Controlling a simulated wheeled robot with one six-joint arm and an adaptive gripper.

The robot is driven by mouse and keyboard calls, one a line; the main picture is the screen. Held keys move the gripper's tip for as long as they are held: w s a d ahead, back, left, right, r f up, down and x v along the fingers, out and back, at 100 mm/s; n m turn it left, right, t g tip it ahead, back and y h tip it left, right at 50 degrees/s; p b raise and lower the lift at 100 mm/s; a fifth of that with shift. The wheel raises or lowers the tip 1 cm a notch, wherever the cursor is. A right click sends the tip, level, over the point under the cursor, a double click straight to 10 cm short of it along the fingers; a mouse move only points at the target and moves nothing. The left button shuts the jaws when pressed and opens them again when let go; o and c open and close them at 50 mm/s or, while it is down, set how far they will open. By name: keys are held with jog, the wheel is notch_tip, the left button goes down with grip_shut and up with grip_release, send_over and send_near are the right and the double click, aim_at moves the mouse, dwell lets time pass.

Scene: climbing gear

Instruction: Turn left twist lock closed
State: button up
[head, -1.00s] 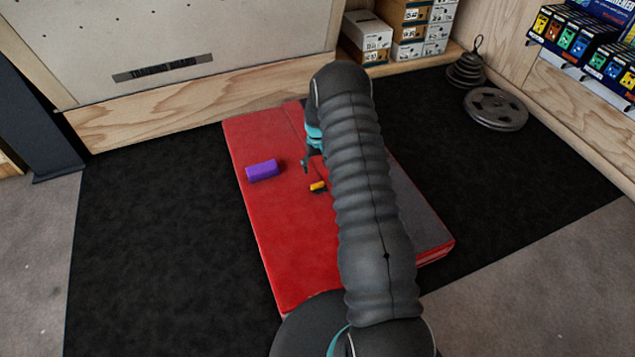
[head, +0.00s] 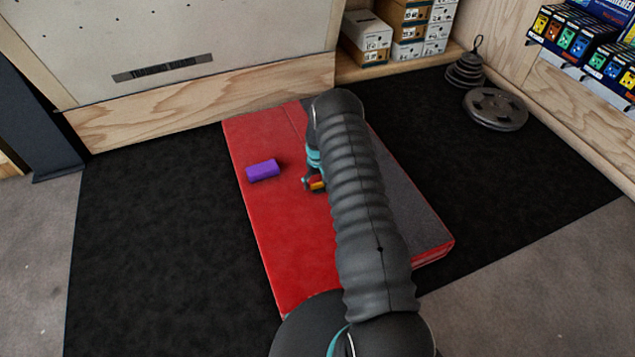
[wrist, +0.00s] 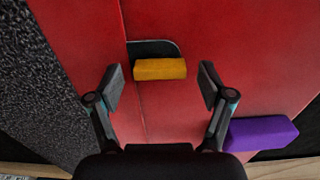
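A small yellow-orange block on a black base, which looks like the twist lock (head: 318,185), lies on the red mat. In the wrist view the yellow block (wrist: 160,69) runs crosswise, with its dark rounded base (wrist: 155,47) behind it. My gripper (wrist: 161,76) is open, with one finger on each side of the yellow block and a visible gap to each. In the head view my gripper (head: 311,180) is low over the mat at the lock, and my arm hides the mat to the right of it. I see no second lock.
A purple block (head: 262,170) lies on the red mat (head: 285,245) left of my gripper; it also shows in the wrist view (wrist: 261,132). Weight plates (head: 496,108) and boxes (head: 410,35) stand well away. The mat's front left is clear.

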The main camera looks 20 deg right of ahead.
jog(key=c, duration=1)
jog(key=shift+o, duration=0.2)
jog(key=shift+f+m+b, duration=0.1)
jog(key=shift+m+b, duration=0.2)
jog(key=shift+b, duration=0.1)
jog(key=m+b, duration=0.2)
jog(key=shift+f+m+b, duration=0.1)
jog(key=shift+m+b, duration=0.2)
jog(key=shift+b, duration=0.1)
jog(key=m+b, duration=0.3)
jog(key=m, duration=0.2)
jog(key=shift+b, duration=0.35)
jog(key=m+b, duration=0.2)
jog(key=m, duration=0.5)
jog(key=m+b, duration=0.1)
jog(key=m, duration=0.1)
jog(key=shift+r+m, duration=0.2)
jog(key=shift+m, duration=0.1)
